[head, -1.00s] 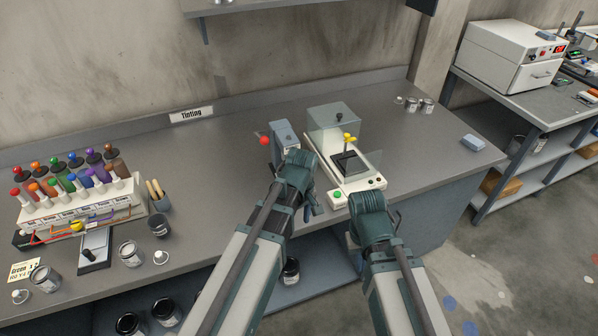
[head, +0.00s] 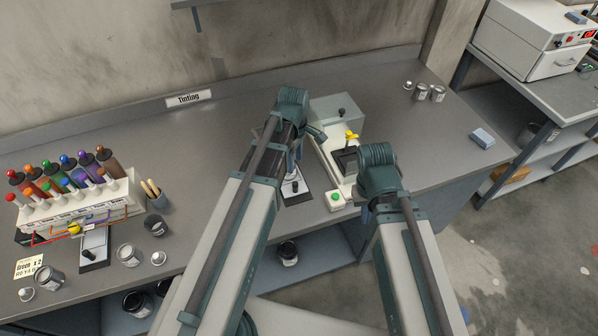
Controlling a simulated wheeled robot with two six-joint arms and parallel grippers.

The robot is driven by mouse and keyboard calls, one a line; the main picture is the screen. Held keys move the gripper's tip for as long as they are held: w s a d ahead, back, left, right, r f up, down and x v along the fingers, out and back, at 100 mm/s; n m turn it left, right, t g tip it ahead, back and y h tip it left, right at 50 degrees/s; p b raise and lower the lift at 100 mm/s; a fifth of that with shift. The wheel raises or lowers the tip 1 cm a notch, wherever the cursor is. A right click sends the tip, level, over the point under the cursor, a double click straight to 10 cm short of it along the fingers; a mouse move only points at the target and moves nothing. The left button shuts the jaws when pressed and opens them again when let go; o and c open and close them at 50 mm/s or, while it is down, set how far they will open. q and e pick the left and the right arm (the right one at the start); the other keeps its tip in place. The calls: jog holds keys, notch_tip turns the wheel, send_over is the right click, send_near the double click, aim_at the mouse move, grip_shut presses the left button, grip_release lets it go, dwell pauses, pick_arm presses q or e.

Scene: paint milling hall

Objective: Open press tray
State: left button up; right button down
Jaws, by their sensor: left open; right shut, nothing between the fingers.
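A small light tray or plate with dark edges and a dark knob (head: 297,188) sits on the bench in front of my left gripper. I cannot tell whether the fingers touch anything. My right gripper (head: 364,210) is shut and empty, at the right front of the white machine. That machine (head: 329,165) has a yellow knob (head: 351,135), a green button (head: 335,197) and a grey box behind. My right wrist hides its right side.
On the left stand a rack of coloured tint bottles (head: 75,205), a cup (head: 156,225) and several cans. The bench (head: 225,140) is clear between rack and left arm.

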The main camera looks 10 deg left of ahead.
aim_at(295, 183)
pick_arm(q)
jog(key=shift+w, duration=0.15)
jog(key=shift+f, duration=0.1)
notch_tip(295, 183, down, 14)
jog(key=b, duration=1.4)
jog(key=shift+r, duration=0.2)
grip_shut()
dwell(0.6)
